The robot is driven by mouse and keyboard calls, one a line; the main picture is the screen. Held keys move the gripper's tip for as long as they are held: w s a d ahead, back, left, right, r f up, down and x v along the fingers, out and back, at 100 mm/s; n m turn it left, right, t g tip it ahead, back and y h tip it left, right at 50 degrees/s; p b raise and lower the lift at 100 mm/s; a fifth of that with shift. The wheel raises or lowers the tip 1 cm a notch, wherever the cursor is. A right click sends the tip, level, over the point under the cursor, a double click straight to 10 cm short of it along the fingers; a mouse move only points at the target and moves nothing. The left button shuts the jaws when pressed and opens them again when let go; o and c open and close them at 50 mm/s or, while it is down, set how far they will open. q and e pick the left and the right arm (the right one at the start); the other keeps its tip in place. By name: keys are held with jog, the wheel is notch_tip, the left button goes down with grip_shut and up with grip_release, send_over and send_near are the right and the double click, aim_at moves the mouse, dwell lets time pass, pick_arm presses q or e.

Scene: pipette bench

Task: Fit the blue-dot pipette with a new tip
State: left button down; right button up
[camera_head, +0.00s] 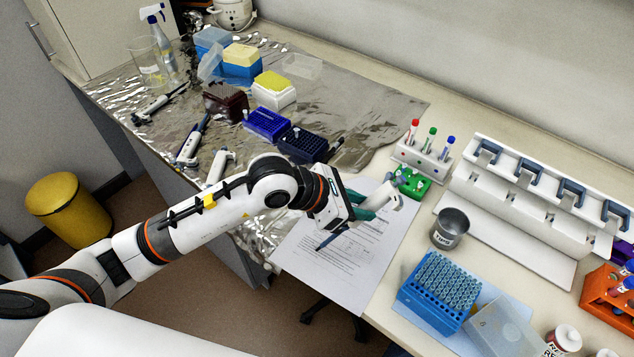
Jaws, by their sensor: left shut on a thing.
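My left gripper (366,206), with teal fingers, is shut on a pale pipette (387,196) above the paper sheet. The gripper hides part of the pipette. I cannot make out a blue dot on it, nor whether its lower end bears a tip. My right gripper is not in view.
A tube holder (421,157) and a green rack (413,184) are near the gripper. Other pipettes (190,146) and boxes lie on foil at left.

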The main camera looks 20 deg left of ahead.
pick_arm(q)
jog(key=s+d+r+m+g+h, duration=0.2)
jog(key=s+d+r+m+h, duration=0.2)
jog(key=s+d+r+h, duration=0.4)
jog(key=shift+s+d+r+m+g+h, duration=0.15)
jog(key=shift+d+r+m+g+h, duration=0.25)
jog(key=shift+d+r, duration=1.45)
jog(key=shift+a+r+b, duration=0.15)
jog(key=shift+a+b, duration=0.3)
jog(key=shift+f+b, duration=0.75)
jog(key=shift+f, duration=0.1)
jog(key=shift+f+b, duration=0.95)
jog(key=shift+f, duration=0.1)
